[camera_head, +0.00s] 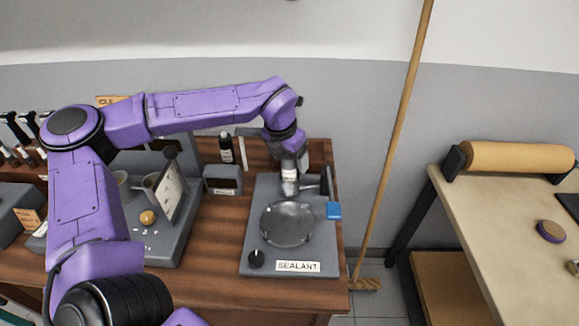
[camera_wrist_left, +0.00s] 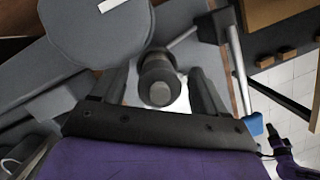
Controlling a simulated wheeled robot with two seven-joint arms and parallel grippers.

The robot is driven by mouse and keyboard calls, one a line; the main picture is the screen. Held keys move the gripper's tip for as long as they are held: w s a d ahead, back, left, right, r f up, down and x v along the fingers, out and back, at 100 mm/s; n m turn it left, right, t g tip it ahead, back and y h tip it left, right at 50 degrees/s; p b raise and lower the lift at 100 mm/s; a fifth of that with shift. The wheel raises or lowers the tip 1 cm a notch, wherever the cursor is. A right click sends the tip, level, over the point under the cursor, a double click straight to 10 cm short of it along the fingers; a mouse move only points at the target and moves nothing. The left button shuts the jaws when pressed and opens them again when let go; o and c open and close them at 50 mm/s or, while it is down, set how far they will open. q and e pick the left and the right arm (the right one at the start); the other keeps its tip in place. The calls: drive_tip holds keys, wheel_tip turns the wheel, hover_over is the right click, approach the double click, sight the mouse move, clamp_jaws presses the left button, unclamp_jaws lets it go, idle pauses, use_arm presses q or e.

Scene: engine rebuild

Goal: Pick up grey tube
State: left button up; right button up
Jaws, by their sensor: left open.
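The grey tube (camera_head: 289,186) with a pale label stands upright at the back of the grey sealant station. My left gripper (camera_head: 291,160) is directly above it, pointing down. In the left wrist view, the tube (camera_wrist_left: 158,80) shows end-on between the two dark fingers of the left gripper (camera_wrist_left: 157,88). The fingers are open, with a visible gap on each side of the tube. The tube's top is partly hidden by the gripper in the head view. My right gripper is not in view.
The sealant station (camera_head: 252,235) has a round grey plate (camera_head: 287,224), a black knob (camera_head: 256,259) and a blue-tipped lever (camera_head: 333,210) right of the tube. A dark bottle (camera_head: 226,148) stands behind left. A broom handle (camera_head: 399,120) leans beyond the table's right edge.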

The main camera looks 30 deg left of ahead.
use_arm(q)
drive_tip(key=shift+w+f, duration=0.5)
drive_tip(key=shift+f, duration=0.25)
drive_tip(key=shift+s+r, duration=0.15)
drive_tip(key=shift+s, duration=0.1)
drive_tip(key=shift+s+r, duration=0.15)
drive_tip(key=shift+s, duration=0.15)
drive_tip(key=shift+c, duration=1.3)
drive_tip(key=c, duration=0.5)
drive_tip(key=shift+w, duration=0.2)
drive_tip(key=c, duration=0.5)
